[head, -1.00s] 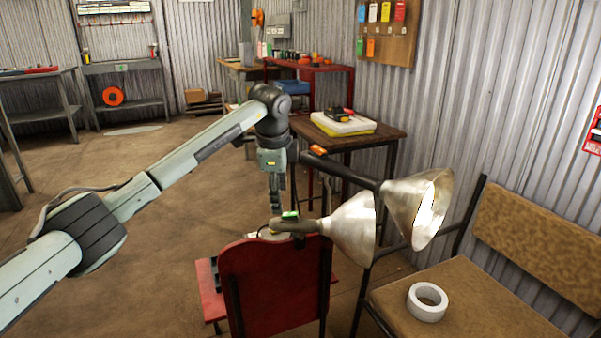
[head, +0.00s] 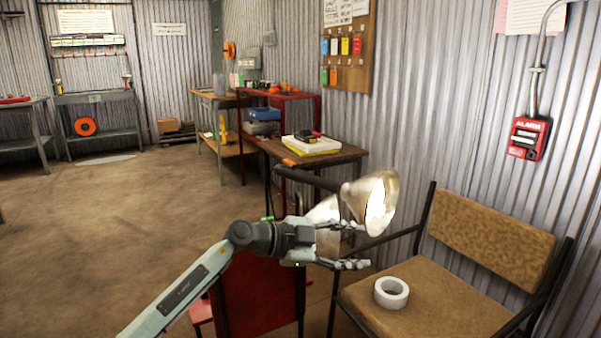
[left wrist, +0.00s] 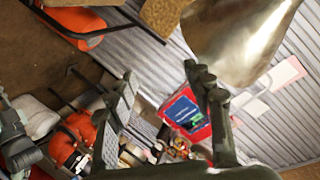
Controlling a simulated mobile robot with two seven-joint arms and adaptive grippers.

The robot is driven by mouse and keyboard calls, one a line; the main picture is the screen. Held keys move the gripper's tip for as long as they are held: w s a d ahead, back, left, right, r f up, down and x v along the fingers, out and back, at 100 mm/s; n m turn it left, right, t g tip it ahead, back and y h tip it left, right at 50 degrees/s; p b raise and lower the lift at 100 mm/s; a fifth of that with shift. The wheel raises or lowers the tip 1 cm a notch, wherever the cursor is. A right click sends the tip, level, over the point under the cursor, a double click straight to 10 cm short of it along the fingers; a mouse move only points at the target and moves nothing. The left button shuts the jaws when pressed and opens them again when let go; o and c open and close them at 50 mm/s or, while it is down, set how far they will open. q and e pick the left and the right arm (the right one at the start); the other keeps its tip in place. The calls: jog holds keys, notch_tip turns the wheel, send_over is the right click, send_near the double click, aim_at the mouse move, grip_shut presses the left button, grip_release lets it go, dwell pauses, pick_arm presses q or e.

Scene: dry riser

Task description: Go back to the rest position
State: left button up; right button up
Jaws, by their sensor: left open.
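My left gripper (head: 358,247) is open and empty. It points right, in front of the lamp with metal shades, above the brown chair's left side. In the left wrist view its two fingers (left wrist: 163,80) stand apart with nothing held between them. The right shade (head: 376,204) shows clearly; the left shade (head: 325,212) is partly hidden behind the gripper. A metal shade (left wrist: 240,35) also fills the top of the left wrist view, close to one finger; I cannot tell whether they touch. My right gripper is not in view.
A red chair (head: 260,290) stands under my left forearm. A brown chair (head: 440,300) holds a white tape roll (head: 391,293). A dark table (head: 345,155) stands behind the lamp. A red alarm box (head: 528,138) hangs on the wall. The floor at left is clear.

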pick_arm(q)
jog(key=w+a+n+t+y, duration=0.2)
jog(key=a+n+t+y, duration=0.1)
jog(key=a+n+t, duration=0.95)
jog(key=s+a+f+n+y, duration=0.3)
jog(key=a+f+n+y, duration=0.4)
jog(key=a+f+y, duration=0.45)
jog(key=s+a+f+n+g+y, duration=0.1)
jog(key=s+a+f+g, duration=0.3)
jog(key=s+a+f, duration=0.35)
jog(key=s+a+f+n+g+y, duration=0.1)
jog(key=s+a+f+g, duration=0.35)
jog(key=s+f, duration=0.45)
jog(key=s+f+g, duration=0.2)
jog(key=s+f, duration=0.2)
jog(key=s, duration=0.4)
jog(key=s+a+f+g, duration=0.1)
jog(key=s+f+g, duration=0.2)
jog(key=s+f, duration=0.2)
jog(key=s+h, duration=0.1)
jog(key=s, duration=0.2)
jog(key=shift+s+a, duration=0.2)
jog(key=shift+a, duration=0.1)
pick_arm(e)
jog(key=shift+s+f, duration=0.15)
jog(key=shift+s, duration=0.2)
